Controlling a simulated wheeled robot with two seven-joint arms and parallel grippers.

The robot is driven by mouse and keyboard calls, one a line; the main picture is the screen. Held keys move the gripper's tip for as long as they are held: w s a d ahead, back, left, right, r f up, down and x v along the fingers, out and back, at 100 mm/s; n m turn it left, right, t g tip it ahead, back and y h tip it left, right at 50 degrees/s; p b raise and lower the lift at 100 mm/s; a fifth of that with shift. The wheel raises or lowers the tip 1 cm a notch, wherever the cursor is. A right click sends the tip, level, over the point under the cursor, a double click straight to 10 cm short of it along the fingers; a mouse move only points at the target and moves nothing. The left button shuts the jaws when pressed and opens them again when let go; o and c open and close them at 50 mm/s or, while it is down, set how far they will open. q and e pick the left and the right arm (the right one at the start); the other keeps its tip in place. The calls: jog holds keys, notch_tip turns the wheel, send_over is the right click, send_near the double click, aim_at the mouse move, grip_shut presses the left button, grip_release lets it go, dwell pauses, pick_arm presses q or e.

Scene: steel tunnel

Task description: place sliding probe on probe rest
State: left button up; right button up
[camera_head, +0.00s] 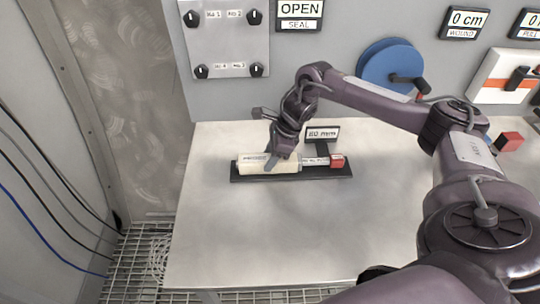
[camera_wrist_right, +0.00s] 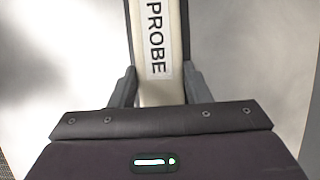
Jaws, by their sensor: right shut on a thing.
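The sliding probe (camera_head: 262,165) is a long cream block with a PROBE label. In the head view it lies along the left part of a long dark base (camera_head: 318,175) on the table, though I cannot tell whether it touches the base. My right gripper (camera_head: 283,163) is shut on the probe near its right end. In the right wrist view the probe (camera_wrist_right: 160,85) runs between the two fingers of my right gripper (camera_wrist_right: 161,88), its label facing the camera. I cannot tell for sure which part is the probe rest. My left gripper is out of view.
A red block (camera_head: 337,160) sits at the base's right end, with a small millimetre readout (camera_head: 322,133) behind. The table's front (camera_head: 270,240) is clear. A wall panel with knobs (camera_head: 225,40), an OPEN SEAL sign (camera_head: 299,12) and a blue reel (camera_head: 388,66) are behind.

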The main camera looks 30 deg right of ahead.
jog(key=o, duration=1.3)
jog(key=shift+f, duration=0.1)
jog(key=shift+c, duration=0.2)
jog(key=shift+r, duration=0.3)
jog(key=b+v, duration=0.1)
jog(key=v, duration=0.5)
jog(key=shift+d+r+b, duration=0.15)
jog(key=shift+d+b, duration=0.05)
jog(key=shift+b, duration=0.1)
jog(key=p+v, duration=0.1)
jog(key=v, duration=0.3)
jog(key=shift+r, duration=0.35)
jog(key=shift+s+d+r+p, duration=0.15)
jog(key=shift+s+r+p, duration=0.05)
jog(key=shift+r+p, duration=0.15)
jog(key=shift+f, duration=0.15)
